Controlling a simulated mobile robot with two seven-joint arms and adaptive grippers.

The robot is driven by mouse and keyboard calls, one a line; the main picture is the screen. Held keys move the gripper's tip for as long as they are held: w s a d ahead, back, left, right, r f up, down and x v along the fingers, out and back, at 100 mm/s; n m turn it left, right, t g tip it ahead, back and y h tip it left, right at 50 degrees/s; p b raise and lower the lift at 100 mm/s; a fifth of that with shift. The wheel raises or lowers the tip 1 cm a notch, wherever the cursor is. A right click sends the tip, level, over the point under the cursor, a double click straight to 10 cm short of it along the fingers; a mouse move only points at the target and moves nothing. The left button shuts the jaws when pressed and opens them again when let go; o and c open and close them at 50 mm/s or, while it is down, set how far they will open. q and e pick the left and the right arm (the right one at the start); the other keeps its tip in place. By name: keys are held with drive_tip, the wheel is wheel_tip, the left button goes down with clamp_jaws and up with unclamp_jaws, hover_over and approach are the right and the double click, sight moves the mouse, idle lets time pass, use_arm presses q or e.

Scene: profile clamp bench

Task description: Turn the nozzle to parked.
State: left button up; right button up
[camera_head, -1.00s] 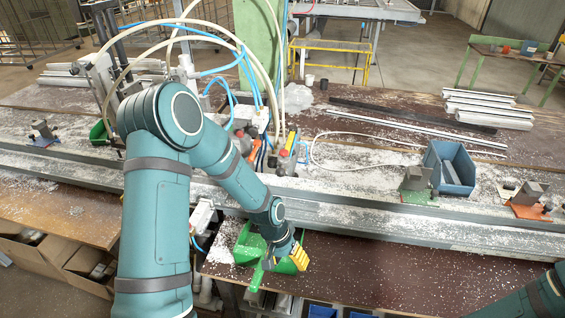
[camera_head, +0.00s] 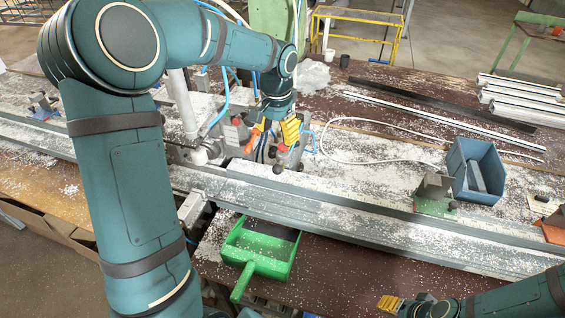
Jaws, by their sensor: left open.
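My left gripper (camera_head: 273,131) is open above the machine part of the bench, its orange and yellow fingers apart and pointing down. Below and between the fingers is a cluster of grey and red fittings (camera_head: 236,131), with blue hoses and a dark round knob (camera_head: 277,168). I cannot pick out the nozzle for certain in this cluster; the gripper and arm hide part of it. I cannot tell whether the fingers touch anything. My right gripper (camera_head: 394,303) is at the bottom edge, over the front of the bench, with yellow finger pads showing; its opening is unclear.
A green dustpan (camera_head: 250,263) lies at the front edge below the long metal rail (camera_head: 340,214). A blue bin (camera_head: 480,165) and a clamp block (camera_head: 434,195) stand to the right. A white hose (camera_head: 375,160) loops across the shavings. Metal profiles (camera_head: 525,95) lie at the back right.

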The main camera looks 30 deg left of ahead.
sight(277, 166)
use_arm(q)
wheel_tip(277, 166, down, 13)
drive_tip(key=shift+s+f, duration=0.1)
drive_tip(key=shift+s, duration=0.05)
drive_tip(key=shift+o, duration=0.2)
clamp_jaws()
